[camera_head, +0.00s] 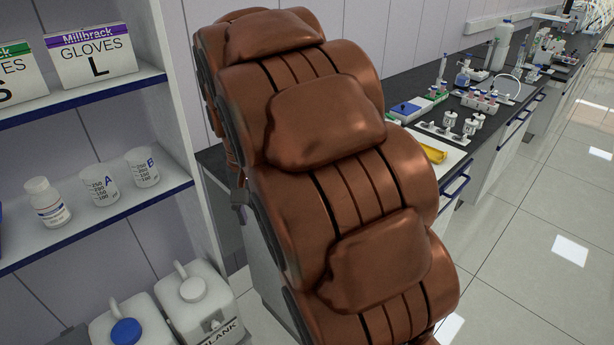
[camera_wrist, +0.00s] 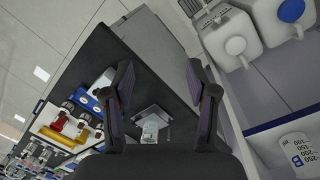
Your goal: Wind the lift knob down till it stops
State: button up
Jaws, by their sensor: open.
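My gripper (camera_wrist: 159,80) is open and empty in the wrist view, its two dark fingers wide apart. Beyond and between the fingers, a small metal platform (camera_wrist: 145,111), which looks like the lift, stands on the dark bench top (camera_wrist: 101,50). A clear glass vessel (camera_wrist: 150,131) shows at the platform. The lift knob cannot be made out in either view. In the head view my brown arm covers the middle, and my gripper does not show there. A small grey piece (camera_head: 238,196) peeks out at the arm's left edge; I cannot tell what it is.
A shelf unit (camera_head: 95,226) at left holds glove boxes (camera_head: 92,55), beakers A (camera_head: 99,186) and B (camera_head: 142,168), and a white bottle (camera_head: 47,203). White canisters (camera_head: 196,303) stand low. The bench (camera_head: 482,128) carries glassware, racks and a yellow item (camera_head: 433,154). Floor is clear at right.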

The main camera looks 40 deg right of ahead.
jog(key=w+d+f+m, duration=0.3)
jog(key=w+d, duration=0.3)
jog(key=d, duration=0.4)
jog(key=w+d+f+m+t, duration=0.1)
jog(key=w+d+f+m, duration=0.2)
jog(key=w+d, duration=0.3)
jog(key=w+d+f+m+p, duration=0.1)
jog(key=w+d+f+m, duration=0.2)
jog(key=d, duration=1.2)
jog(key=shift+w+d+f+m, duration=0.15)
jog(key=shift+w+m, duration=0.2)
jog(key=shift+w, duration=0.45)
jog(key=shift+w+d+f+m, duration=0.15)
jog(key=shift+w+m, duration=0.2)
jog(key=shift+w, duration=0.45)
jog(key=shift+d+f, duration=0.15)
jog(key=shift+f, duration=0.25)
jog(key=shift+f+p, duration=1.4)
jog(key=shift+f, duration=2.25)
jog(key=shift+w, duration=0.1)
grip_shut()
